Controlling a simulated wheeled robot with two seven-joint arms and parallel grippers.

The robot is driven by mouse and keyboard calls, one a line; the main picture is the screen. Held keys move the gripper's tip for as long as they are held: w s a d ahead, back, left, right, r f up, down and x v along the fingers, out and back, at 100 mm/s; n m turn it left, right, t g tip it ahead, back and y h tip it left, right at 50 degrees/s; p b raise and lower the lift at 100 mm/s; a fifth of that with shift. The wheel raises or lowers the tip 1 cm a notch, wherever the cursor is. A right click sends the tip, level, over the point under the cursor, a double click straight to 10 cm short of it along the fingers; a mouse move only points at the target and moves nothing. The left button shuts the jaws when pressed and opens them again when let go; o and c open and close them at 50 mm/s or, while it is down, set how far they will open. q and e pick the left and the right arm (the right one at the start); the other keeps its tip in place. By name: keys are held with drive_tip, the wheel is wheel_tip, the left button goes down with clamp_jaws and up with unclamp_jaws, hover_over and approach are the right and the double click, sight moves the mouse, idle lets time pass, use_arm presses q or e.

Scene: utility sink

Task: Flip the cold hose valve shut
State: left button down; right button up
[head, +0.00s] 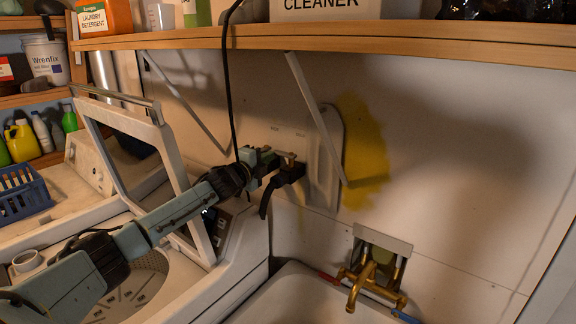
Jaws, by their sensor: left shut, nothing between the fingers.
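My left gripper (288,168) reaches in from the left and is shut, with nothing seen between its fingers. It is at the back wall, just below two small dark labels that are too small to read. A small brass-coloured piece (288,155) shows right at the gripper, and it may be part of a hose valve. The gripper covers most of this spot, so I cannot tell the cold valve's handle position or whether the gripper touches it. A dark curved piece (264,204) hangs just below the gripper. My right gripper is not in view.
A brass faucet (372,278) stands over the white sink (300,298) at lower right. A wooden shelf (400,38) with a slanted white bracket (312,105) is above. A black cord (227,80) hangs near my gripper. The washer's raised lid (160,135) is behind my arm.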

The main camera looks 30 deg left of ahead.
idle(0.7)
use_arm(q)
drive_tip(key=s+b, duration=0.1)
drive_tip(key=s, duration=0.6)
drive_tip(key=shift+s+b, duration=0.2)
drive_tip(key=shift+b, duration=0.2)
drive_tip(key=shift+d, duration=0.1)
